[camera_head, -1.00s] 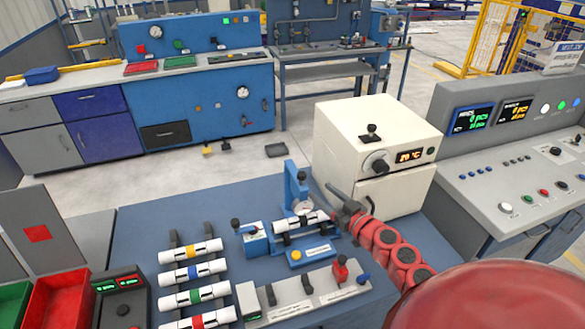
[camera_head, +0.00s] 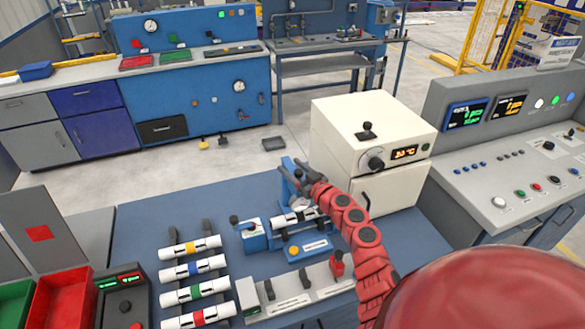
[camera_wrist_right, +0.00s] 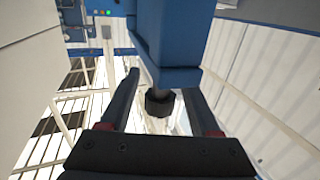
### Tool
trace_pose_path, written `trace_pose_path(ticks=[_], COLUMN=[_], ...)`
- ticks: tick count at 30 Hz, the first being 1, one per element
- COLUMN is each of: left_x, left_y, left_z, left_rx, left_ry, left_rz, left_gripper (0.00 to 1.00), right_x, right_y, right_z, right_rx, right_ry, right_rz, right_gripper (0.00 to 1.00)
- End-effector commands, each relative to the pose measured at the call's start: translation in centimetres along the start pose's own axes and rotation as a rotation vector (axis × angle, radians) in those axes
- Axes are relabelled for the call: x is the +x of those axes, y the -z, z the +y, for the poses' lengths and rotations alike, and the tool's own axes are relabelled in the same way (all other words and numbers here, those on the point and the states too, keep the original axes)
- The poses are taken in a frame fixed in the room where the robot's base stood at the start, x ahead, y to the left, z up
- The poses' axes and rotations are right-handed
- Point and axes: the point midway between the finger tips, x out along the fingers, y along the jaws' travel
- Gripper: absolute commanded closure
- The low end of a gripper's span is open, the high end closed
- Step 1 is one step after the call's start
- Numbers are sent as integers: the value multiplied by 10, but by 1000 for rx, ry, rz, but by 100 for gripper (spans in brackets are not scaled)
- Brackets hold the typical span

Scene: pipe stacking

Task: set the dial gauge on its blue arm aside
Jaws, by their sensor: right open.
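The blue arm (camera_head: 287,177) of the dial gauge stands upright behind a clamped white pipe (camera_head: 297,217) on a blue fixture. My right gripper (camera_head: 295,168) is at the upper part of this arm and partly covers it and the gauge. In the right wrist view, the blue arm (camera_wrist_right: 168,45) reaches down between the open fingers of my right gripper (camera_wrist_right: 160,92). A dark knob (camera_wrist_right: 160,103) at its lower end sits between them. I cannot tell whether the fingers touch it. The gauge face is not clear. My left gripper is out of view.
A rack on the left holds several colour-banded pipes (camera_head: 194,268). A small blue device (camera_head: 251,236) and a grey tray with a red clamp (camera_head: 337,265) are near the fixture. The back-left tabletop (camera_head: 150,215) is clear.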

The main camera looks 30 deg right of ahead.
Motion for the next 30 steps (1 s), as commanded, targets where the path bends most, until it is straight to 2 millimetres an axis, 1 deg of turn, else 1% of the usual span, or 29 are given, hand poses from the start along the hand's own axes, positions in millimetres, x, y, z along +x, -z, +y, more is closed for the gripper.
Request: trace_pose_path(ticks=[2, 3, 5, 9, 11, 12, 30], left_x=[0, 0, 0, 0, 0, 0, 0], left_y=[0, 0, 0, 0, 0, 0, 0], left_z=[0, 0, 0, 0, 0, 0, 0], left_rx=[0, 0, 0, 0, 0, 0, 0], left_ry=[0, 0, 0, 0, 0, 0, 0], left_rz=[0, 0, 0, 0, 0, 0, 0], left_gripper=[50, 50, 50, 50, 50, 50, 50], right_x=[0, 0, 0, 0, 0, 0, 0], right_y=[0, 0, 0, 0, 0, 0, 0], right_z=[0, 0, 0, 0, 0, 0, 0], right_rx=[0, 0, 0, 0, 1, 1, 1], right_ry=[0, 0, 0, 0, 0, 0, 0], right_rz=[0, 0, 0, 1, 1, 1, 1], right_gripper=[39, 46, 57, 82, 93, 100, 100])
